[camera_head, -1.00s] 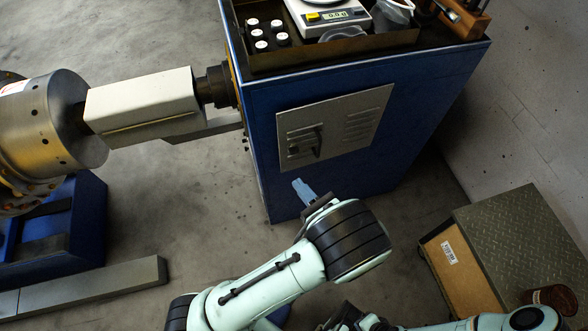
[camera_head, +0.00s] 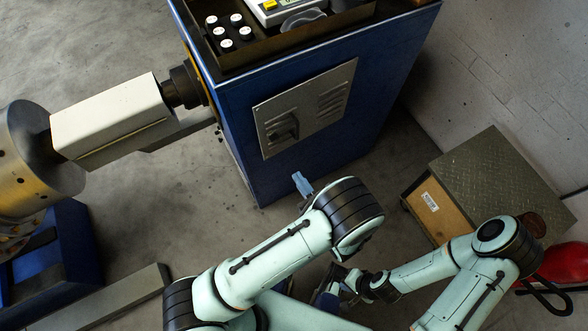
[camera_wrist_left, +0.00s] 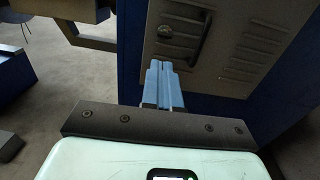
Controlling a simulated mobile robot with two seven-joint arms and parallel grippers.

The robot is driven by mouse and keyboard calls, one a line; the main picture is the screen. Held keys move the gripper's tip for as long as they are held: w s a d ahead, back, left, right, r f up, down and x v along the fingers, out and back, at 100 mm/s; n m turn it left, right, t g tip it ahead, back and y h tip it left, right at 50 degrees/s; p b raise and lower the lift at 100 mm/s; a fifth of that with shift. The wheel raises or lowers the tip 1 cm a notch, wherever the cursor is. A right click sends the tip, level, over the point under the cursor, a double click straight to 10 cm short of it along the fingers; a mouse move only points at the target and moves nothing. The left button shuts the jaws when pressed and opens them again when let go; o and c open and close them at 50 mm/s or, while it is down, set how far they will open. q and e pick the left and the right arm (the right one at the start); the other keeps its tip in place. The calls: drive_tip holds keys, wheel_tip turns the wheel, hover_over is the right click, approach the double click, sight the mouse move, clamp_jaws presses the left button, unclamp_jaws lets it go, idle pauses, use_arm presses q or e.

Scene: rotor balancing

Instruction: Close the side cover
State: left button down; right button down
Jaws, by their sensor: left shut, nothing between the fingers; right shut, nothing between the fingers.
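The side cover (camera_head: 325,95) is a grey louvred panel with a dark handle (camera_head: 284,127), on the front face of the blue cabinet (camera_head: 370,130). It looks flat against that face; I cannot tell whether it is latched. In the left wrist view the cover (camera_wrist_left: 235,45) shows a bar handle and a round lock. My left gripper (camera_head: 302,183) has pale blue fingers, shut and empty, just below the cover and apart from it in the head view. The fingers also show in the left wrist view (camera_wrist_left: 163,78). My right gripper (camera_head: 329,296) is low in the picture, partly hidden behind my left arm, shut.
A scale (camera_head: 285,10) and several white-capped pieces stand in a tray on the cabinet. A rotor shaft assembly (camera_head: 110,115) joins the cabinet's left side. A box with a ridged metal top (camera_head: 500,180) and a red object (camera_head: 567,265) are at right.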

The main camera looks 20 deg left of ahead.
use_arm(q)
approach(266, 134)
drive_tip(key=w+x, duration=0.1)
drive_tip(key=x, duration=0.3)
drive_tip(key=shift+s+d+f, duration=0.3)
drive_tip(key=shift+s+d, duration=0.05)
drive_tip(key=x, duration=0.2)
drive_tip(key=shift+a, duration=0.45)
drive_tip(key=shift+r, duration=0.15)
